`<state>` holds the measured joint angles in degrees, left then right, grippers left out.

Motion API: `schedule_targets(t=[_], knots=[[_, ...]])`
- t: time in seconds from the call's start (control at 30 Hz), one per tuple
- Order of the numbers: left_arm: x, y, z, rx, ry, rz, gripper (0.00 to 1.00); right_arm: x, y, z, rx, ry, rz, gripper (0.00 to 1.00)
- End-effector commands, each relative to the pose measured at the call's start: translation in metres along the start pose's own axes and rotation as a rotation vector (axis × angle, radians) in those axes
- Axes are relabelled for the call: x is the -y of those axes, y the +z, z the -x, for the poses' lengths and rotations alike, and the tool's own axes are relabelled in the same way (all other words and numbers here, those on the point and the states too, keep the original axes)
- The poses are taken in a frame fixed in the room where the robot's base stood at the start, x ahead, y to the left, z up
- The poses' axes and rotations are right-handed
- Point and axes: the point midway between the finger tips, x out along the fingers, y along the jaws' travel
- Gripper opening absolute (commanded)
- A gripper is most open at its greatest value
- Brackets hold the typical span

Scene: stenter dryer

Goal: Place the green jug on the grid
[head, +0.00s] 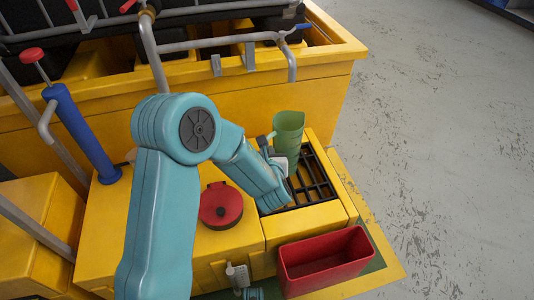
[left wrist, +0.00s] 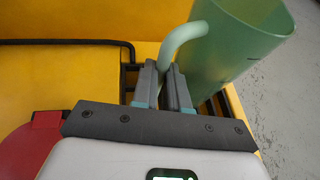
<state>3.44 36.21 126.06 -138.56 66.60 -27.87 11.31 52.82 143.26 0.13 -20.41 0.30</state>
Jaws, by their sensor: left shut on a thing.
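The green jug (head: 289,133) is upright at the far part of the black grid (head: 311,181), which is set in the yellow bench. My left gripper (head: 268,145) reaches it from the left. In the left wrist view the jug (left wrist: 232,45) stands just beyond the fingers, and my left gripper (left wrist: 165,82) is shut on its pale green handle. The grid shows there as dark bars beside the jug. I cannot tell whether the jug's base touches the bars.
A red lidded pot (head: 221,205) stands on the yellow bench left of the grid. An open red bin (head: 325,262) is in front. A blue cylinder (head: 80,133) stands at left. Metal pipes (head: 200,45) run behind. Grey floor (head: 440,150) is clear at right.

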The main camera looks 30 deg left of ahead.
Motion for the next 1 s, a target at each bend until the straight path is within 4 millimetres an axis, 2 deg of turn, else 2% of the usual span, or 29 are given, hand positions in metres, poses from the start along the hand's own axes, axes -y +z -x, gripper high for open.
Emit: schedule_targets(t=[0.1,0.13,0.2,0.57,0.67,1.0], knots=[[0.0,-0.004,-0.002,0.001,0.0,0.001,0.0,-0.002,-0.001,-0.005,-0.002,0.0,-0.001,0.0],[0.0,-0.002,-0.001,0.0,0.0,0.0,0.23,-0.001,-0.001,-0.003,-0.002,0.0,-0.002,0.0],[0.0,-0.002,-0.001,0.0,0.0,0.0,0.39,-0.001,-0.001,-0.002,-0.001,0.0,-0.001,0.0],[0.0,0.003,0.003,0.0,-0.001,-0.001,0.39,0.001,0.001,0.003,0.001,0.0,0.001,0.0],[0.001,0.003,0.02,-0.001,-0.002,-0.002,0.39,0.003,0.001,0.006,0.003,0.0,0.003,0.0],[0.001,0.003,0.097,0.0,-0.004,-0.002,0.39,0.011,0.006,0.021,0.016,-0.002,0.015,0.0]])
